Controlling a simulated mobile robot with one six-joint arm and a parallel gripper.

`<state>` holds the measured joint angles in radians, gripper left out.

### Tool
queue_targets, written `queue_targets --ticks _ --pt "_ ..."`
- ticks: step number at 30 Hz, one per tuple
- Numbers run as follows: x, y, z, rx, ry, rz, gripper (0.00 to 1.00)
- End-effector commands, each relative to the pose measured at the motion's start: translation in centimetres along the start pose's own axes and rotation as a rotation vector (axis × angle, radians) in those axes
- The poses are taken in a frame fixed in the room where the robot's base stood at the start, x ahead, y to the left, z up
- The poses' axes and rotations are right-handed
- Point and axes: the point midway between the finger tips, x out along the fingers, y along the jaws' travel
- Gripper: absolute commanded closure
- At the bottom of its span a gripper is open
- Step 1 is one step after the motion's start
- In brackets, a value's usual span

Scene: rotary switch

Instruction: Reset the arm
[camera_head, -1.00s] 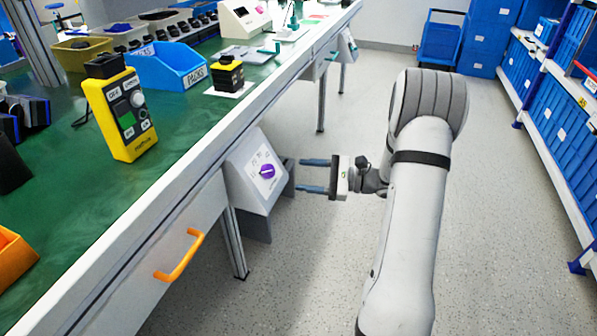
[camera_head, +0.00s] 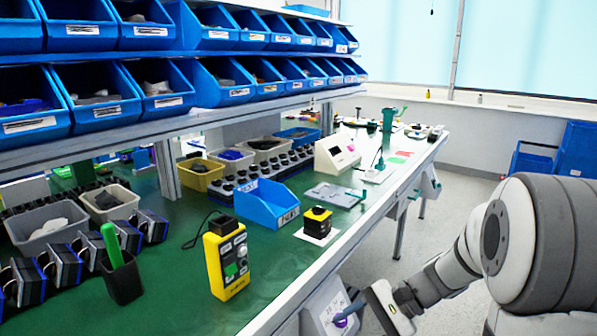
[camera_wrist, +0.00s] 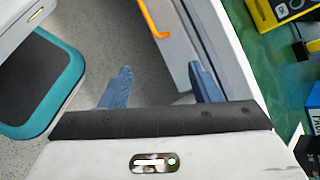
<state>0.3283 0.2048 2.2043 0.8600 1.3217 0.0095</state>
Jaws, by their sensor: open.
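The rotary switch box (camera_head: 322,306), grey-white with a purple knob (camera_head: 341,321), hangs at the bench's front edge at the bottom of the head view, partly cut off by the frame. My gripper (camera_head: 348,311) shows beside it, with a blue finger overlapping the knob in the picture; the head view does not tell whether they touch. In the wrist view my gripper (camera_wrist: 161,86) is open, its two blue fingers wide apart with nothing between them. No knob is seen in the wrist view.
An orange drawer handle (camera_wrist: 155,18) lies beyond my fingers in the wrist view. The green bench (camera_head: 275,275) carries a yellow control box (camera_head: 226,260), a blue bin (camera_head: 265,205) and a black-yellow button box (camera_head: 317,221). Shelves of blue bins stand above. Floor (camera_head: 462,180) shows right of the bench.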

Motion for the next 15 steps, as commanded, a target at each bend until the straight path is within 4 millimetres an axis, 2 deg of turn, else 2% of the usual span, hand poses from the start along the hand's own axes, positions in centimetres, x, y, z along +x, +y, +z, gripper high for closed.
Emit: queue_targets --ticks 1,3,9,15 --pt "-1.8 -0.9 3.6 -0.064 0.043 0.073 0.44" --pt "-3.0 -0.6 6.3 -0.147 0.104 0.172 0.44" --pt "-7.5 -0.1 13.1 -0.404 0.294 0.428 0.44" --pt "-12.7 -0.5 18.0 -0.666 0.486 0.63 0.44"
